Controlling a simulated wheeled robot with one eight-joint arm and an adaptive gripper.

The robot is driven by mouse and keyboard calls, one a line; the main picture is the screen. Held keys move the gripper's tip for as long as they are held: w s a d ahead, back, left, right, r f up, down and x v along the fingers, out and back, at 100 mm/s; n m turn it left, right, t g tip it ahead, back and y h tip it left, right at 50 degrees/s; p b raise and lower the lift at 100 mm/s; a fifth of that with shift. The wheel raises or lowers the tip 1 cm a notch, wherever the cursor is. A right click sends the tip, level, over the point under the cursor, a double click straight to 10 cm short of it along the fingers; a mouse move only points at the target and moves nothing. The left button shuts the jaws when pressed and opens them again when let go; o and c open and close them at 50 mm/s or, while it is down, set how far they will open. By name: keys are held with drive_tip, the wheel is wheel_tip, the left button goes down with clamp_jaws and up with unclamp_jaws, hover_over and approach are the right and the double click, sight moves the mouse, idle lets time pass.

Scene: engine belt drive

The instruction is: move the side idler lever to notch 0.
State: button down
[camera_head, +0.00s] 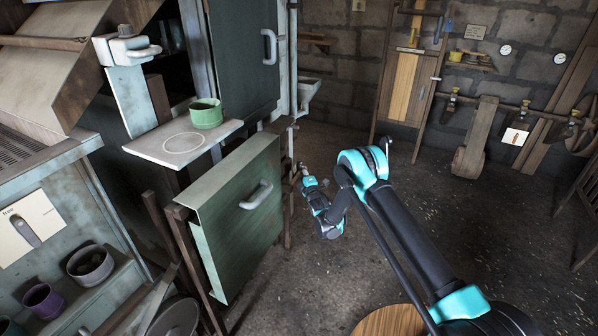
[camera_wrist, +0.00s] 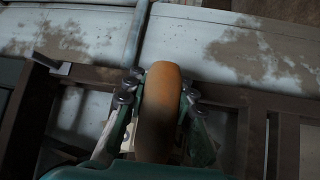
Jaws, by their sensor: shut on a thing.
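An orange-brown rounded handle (camera_wrist: 158,118) stands between the two fingers of my gripper (camera_wrist: 157,92) in the wrist view. My gripper is shut on it. I take it for the handle of the side idler lever; its lower part is hidden by the gripper. No notch marks or numbers are readable on it. In the head view my gripper (camera_head: 305,176) is small and reaches the right side of the machine, just past the green door; the lever itself cannot be made out there.
The open green door (camera_head: 240,215) with its handle stands left of my arm. A shelf plate (camera_head: 165,152) holds a green cup (camera_head: 206,113). Brown frame bars (camera_wrist: 285,145) and worn grey panels (camera_wrist: 230,45) lie close around the handle. The floor at right (camera_head: 480,230) is clear.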

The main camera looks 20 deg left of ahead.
drive_tip(key=shift+s+r+n+t+y, duration=0.2)
drive_tip(key=shift+r+n+y, duration=0.4)
drive_tip(key=shift+r, duration=0.25)
drive_tip(key=shift+s+r+n+t+y, duration=0.15)
drive_tip(key=shift+r+n+y, duration=0.25)
drive_tip(key=shift+r+n, duration=0.45)
drive_tip(key=shift+s+r+n+t+y, duration=0.1)
drive_tip(key=shift+s+r+n+y, duration=0.1)
drive_tip(key=shift+r+n+y, duration=0.55)
drive_tip(key=shift+r+h, duration=0.15)
drive_tip(key=shift+h, duration=0.1)
drive_tip(key=c, duration=1.2)
unclamp_jaws()
drive_tip(key=shift+r, duration=0.1)
